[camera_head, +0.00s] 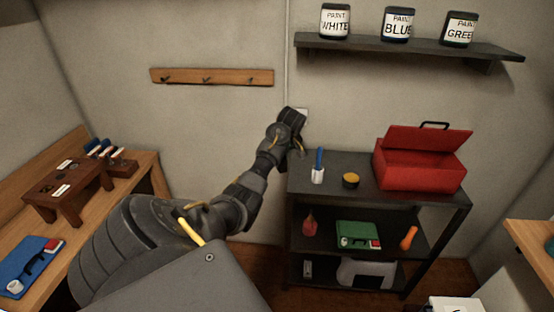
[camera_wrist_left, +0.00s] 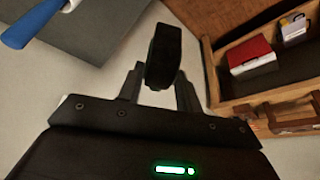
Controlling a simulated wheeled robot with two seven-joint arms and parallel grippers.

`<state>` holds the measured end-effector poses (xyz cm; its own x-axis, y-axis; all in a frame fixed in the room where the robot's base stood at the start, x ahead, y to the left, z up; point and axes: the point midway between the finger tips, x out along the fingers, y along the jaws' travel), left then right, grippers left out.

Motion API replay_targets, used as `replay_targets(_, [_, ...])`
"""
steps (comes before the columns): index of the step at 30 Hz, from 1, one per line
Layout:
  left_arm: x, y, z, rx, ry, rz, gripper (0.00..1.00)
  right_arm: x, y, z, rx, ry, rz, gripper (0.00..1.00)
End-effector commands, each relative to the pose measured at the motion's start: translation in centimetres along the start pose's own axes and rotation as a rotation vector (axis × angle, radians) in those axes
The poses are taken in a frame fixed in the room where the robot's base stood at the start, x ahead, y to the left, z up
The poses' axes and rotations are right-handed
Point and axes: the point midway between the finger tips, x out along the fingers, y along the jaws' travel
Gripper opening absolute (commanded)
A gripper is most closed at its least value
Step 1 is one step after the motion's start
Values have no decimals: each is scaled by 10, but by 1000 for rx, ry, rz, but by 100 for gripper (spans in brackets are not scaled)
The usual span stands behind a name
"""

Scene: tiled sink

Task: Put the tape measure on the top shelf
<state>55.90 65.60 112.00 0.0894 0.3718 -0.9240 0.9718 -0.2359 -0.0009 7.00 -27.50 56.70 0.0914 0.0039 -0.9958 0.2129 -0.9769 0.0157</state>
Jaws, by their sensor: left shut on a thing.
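My left gripper (camera_head: 294,120) is raised in front of the wall, above the back left corner of the dark shelf unit (camera_head: 297,219). In the left wrist view its fingers (camera_wrist_left: 159,88) are shut on a dark, rounded object (camera_wrist_left: 163,52), held clear of any surface. Its face is in shadow, so I cannot tell for sure that it is the tape measure. The unit has a top surface and two lower levels. My right gripper is not in view.
A wall shelf (camera_head: 410,46) holds paint cans. A hook rail (camera_head: 211,77) hangs left of my gripper. A workbench (camera_head: 147,165) stands left.

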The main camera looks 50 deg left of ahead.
Motion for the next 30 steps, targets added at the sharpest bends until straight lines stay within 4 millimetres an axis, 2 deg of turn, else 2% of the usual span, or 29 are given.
replay_targets(5, [-1,34,-3,95,-1,44,4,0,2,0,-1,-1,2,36])
replay_targets(11, [-6,82,9,245,-1,104,4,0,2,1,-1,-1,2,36])
replay_targets(15, [-15,122,36,391,0,161,4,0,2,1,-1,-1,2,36])
replay_targets(18, [-22,141,61,479,3,198,4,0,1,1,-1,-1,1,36])
replay_targets(26, [-42,165,124,649,3,266,4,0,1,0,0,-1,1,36])
replay_targets(30, [-49,168,139,682,7,282,4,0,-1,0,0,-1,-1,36])
